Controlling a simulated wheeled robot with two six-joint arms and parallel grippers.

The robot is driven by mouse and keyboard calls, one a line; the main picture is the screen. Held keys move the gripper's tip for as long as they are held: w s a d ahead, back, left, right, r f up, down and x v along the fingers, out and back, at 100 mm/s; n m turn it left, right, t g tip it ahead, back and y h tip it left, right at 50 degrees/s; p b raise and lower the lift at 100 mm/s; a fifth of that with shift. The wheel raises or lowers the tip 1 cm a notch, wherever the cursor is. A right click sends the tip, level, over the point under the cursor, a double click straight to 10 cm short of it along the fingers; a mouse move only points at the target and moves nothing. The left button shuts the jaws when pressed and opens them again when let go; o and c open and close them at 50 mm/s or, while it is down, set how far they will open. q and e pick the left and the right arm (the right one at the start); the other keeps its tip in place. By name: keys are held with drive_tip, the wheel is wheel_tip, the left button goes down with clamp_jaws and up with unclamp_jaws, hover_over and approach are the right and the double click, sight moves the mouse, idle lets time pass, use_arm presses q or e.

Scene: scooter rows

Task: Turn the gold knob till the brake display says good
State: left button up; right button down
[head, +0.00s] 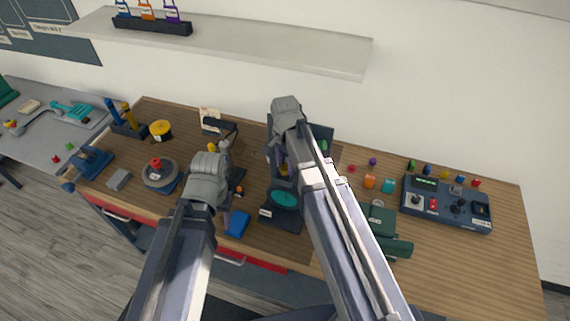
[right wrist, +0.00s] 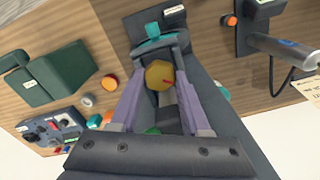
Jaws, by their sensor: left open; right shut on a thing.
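The gold knob (right wrist: 159,75) with a red mark sits between the fingers of my right gripper (right wrist: 160,69) in the right wrist view. The fingers are shut on it. In the head view, a little gold (head: 283,168) shows below my right wrist, mostly hidden by the gripper. The knob is on a dark stand with a teal disc (head: 285,198) at its front. My left gripper (head: 226,160) is open, left of the stand, its fingertips partly hidden. No brake display reading is legible; the panel behind the stand is largely covered by my right arm.
A dark blue console (head: 446,204) with a small green screen stands at the right. A green case (head: 381,218) lies right of my right arm. A blue block (head: 237,223) and a round grey base (head: 160,174) stand left. A shelf (head: 240,45) hangs above.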

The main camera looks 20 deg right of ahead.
sight(285, 167)
drive_tip(key=m, duration=0.4)
drive_tip(key=shift+m, duration=0.3)
drive_tip(key=shift+c, duration=1.9)
unclamp_jaws()
wheel_tip(285, 167, up, 8)
drive_tip(key=p, duration=0.8)
drive_tip(key=shift+f, duration=0.1)
